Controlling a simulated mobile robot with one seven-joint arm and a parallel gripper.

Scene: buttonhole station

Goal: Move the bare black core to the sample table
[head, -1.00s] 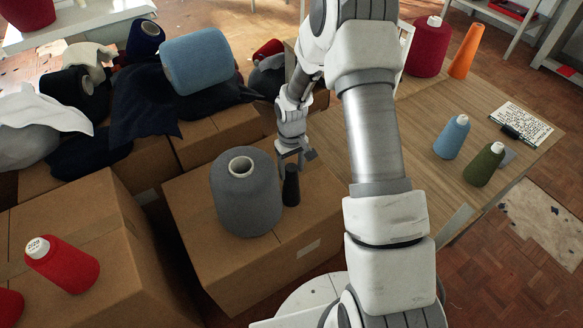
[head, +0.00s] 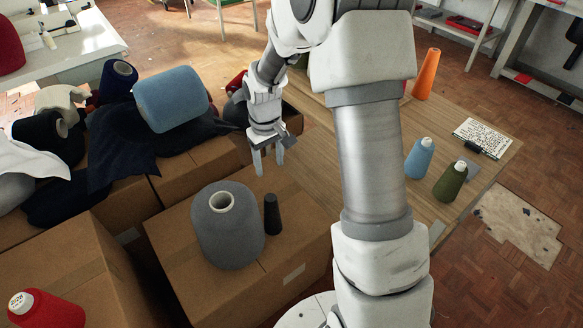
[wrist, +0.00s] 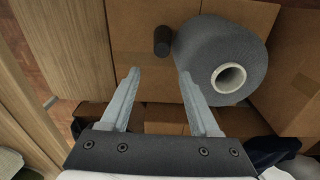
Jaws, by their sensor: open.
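The bare black core (head: 272,214) stands upright on a cardboard box, close to the right side of a large grey yarn cone (head: 229,228). In the wrist view the black core (wrist: 162,40) shows beyond the fingertips, beside the grey cone (wrist: 222,60). My gripper (head: 268,170) is open and empty, above and behind the core, with its fingers pointing down. It also shows in the wrist view (wrist: 158,75). The wooden table (head: 400,199) to the right holds a light blue cone (head: 419,159), an olive cone (head: 457,181) and a written card (head: 481,135).
A red cone (head: 47,309) sits on the box at front left. A pale blue roll (head: 171,99) and dark cloth (head: 127,147) lie on boxes at the back left. An orange cone (head: 426,74) stands at the table's far end.

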